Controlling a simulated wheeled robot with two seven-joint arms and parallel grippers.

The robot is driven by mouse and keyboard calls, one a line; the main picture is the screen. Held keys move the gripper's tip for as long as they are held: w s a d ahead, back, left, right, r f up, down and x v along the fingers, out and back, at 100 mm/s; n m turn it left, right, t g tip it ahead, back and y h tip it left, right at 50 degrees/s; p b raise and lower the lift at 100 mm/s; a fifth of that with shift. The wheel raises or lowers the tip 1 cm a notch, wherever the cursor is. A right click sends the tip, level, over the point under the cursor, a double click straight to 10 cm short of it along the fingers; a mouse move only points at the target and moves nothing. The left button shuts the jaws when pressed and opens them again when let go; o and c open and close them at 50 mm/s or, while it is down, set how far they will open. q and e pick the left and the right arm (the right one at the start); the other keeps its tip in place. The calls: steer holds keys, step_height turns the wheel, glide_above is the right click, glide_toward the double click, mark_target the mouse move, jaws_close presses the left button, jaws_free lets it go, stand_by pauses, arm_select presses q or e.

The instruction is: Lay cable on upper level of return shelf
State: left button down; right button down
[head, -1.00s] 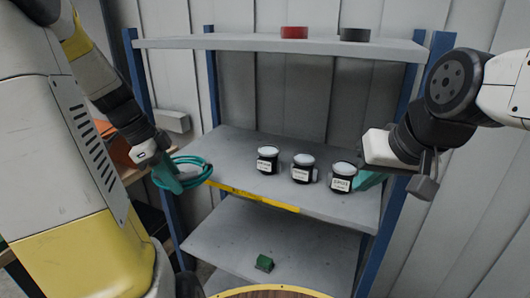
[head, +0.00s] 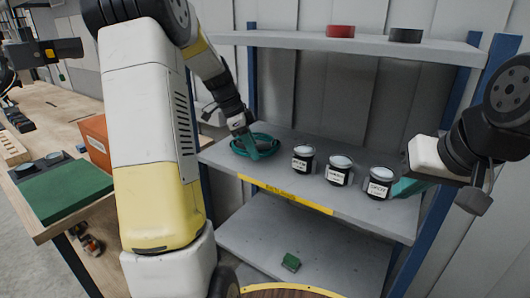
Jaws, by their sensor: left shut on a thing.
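The teal cable (head: 237,149) is a coil at the left end of the shelf's middle board, on or just above it; I cannot tell if it touches. My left gripper (head: 259,153) is shut on the coil, reaching in from above. The return shelf has blue posts, a top board (head: 290,40), a middle board (head: 310,197) with a yellow label strip (head: 284,194) on its front edge, and a lower board (head: 255,240). My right gripper (head: 403,188) is at the middle board's right end, its teal fingers partly hidden, holding nothing I can see.
Three dark labelled jars (head: 303,160) stand across the middle board. A red roll (head: 341,31) and a black roll (head: 406,35) lie on the top board. A workbench with a green mat (head: 62,190) and orange bin (head: 97,140) is left.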

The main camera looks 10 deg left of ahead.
arm_select(q)
steer(key=shift+f, duration=1.15)
steer(key=c, duration=1.1)
jaws_free()
